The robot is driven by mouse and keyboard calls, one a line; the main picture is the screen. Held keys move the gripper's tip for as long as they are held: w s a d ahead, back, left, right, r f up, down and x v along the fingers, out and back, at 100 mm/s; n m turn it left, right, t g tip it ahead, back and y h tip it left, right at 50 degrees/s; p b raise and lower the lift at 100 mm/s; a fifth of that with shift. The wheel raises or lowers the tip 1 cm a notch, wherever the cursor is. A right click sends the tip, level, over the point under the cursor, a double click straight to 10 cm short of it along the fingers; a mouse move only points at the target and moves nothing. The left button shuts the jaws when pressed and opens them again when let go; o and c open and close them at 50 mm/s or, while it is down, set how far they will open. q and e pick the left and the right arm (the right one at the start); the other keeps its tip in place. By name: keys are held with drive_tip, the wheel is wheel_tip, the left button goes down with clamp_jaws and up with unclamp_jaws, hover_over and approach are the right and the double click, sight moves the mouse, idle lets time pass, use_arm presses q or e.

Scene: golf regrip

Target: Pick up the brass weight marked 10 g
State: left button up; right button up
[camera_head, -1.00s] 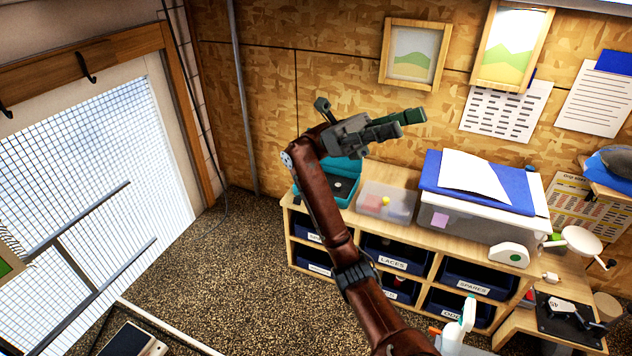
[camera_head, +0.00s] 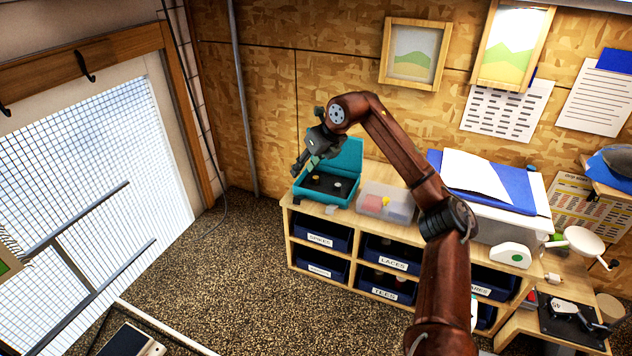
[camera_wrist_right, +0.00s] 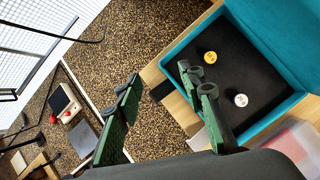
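A brass weight (camera_wrist_right: 209,57) lies on the black bed of an open teal case (camera_wrist_right: 283,106), with a silver weight (camera_wrist_right: 241,100) beside it. The marks on both are too small to read. In the head view the case (camera_head: 348,152) stands at the left end of the shelf top, with the brass weight (camera_head: 316,177) left of the silver one (camera_head: 338,184). My right gripper (camera_head: 303,165) is above the case's left side, fingers pointing down. In the wrist view its green fingers (camera_wrist_right: 160,83) are spread and empty, one overlapping the case. My left gripper is out of view.
A clear box (camera_head: 377,203) with coloured contents stands right of the case. A large bin with a blue lid (camera_head: 436,172) is further right, partly behind my arm. The wooden shelf (camera_head: 290,225) holds labelled dark drawers. Open floor (camera_head: 220,270) lies left of it.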

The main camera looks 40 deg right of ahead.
drive_tip(key=m+h, duration=0.1)
drive_tip(key=h, duration=0.1)
approach(316, 177)
drive_tip(key=w, duration=0.1)
drive_tip(key=p+x, duration=0.1)
drive_tip(key=x, duration=0.2)
drive_tip(key=p+x, duration=0.1)
drive_tip(key=x, duration=0.3)
drive_tip(key=shift+s+f+p, duration=0.25)
drive_tip(key=shift+f+p, duration=0.1)
drive_tip(key=shift+f, duration=0.2)
drive_tip(key=shift+w+f, duration=0.2)
drive_tip(key=shift+f, duration=0.1)
drive_tip(key=shift+c, duration=0.3)
drive_tip(key=shift+s+r, duration=0.1)
drive_tip(key=shift+c, duration=0.8)
drive_tip(key=c, duration=0.7)
drive_tip(key=shift+o, duration=0.2)
